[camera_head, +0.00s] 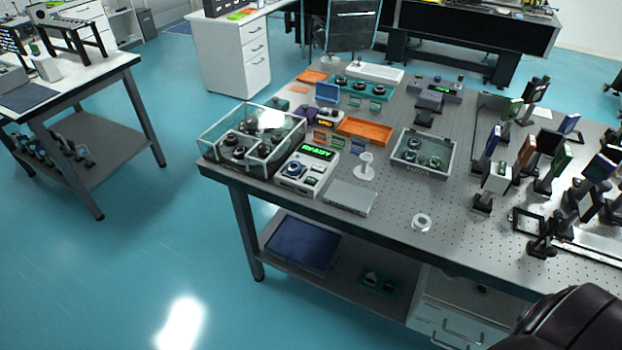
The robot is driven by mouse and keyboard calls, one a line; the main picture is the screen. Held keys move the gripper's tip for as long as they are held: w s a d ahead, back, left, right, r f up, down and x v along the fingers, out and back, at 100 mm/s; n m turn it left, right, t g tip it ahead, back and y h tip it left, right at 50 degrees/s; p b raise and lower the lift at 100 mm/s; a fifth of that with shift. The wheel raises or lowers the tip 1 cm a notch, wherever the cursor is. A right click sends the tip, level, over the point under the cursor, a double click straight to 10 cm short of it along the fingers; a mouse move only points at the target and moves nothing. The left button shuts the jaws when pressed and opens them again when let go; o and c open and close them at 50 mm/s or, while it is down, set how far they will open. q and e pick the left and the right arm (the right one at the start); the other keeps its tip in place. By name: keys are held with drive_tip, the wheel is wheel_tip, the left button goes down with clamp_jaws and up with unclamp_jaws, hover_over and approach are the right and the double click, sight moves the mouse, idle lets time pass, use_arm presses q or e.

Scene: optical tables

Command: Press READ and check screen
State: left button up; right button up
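A white instrument (300,184) stands near the front left edge of the optical table. Its small dark screen (318,152) is lit with green text that appears to say READY. Its sloped top carries a round dark-and-blue knob (292,169) and some small buttons to its right. The button labels are too small to read, so I cannot tell which one is READ. Neither of my grippers is in view. A black rounded part at the bottom right corner looks like part of my own arm.
A clear-walled case (207,147) stands left of the instrument, a flat grey box (350,197) to its right. Behind are a white stand (366,166) and an orange tray (365,130). Many optic mounts crowd the table's right side. The table's front middle is mostly clear around a white ring (421,222).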

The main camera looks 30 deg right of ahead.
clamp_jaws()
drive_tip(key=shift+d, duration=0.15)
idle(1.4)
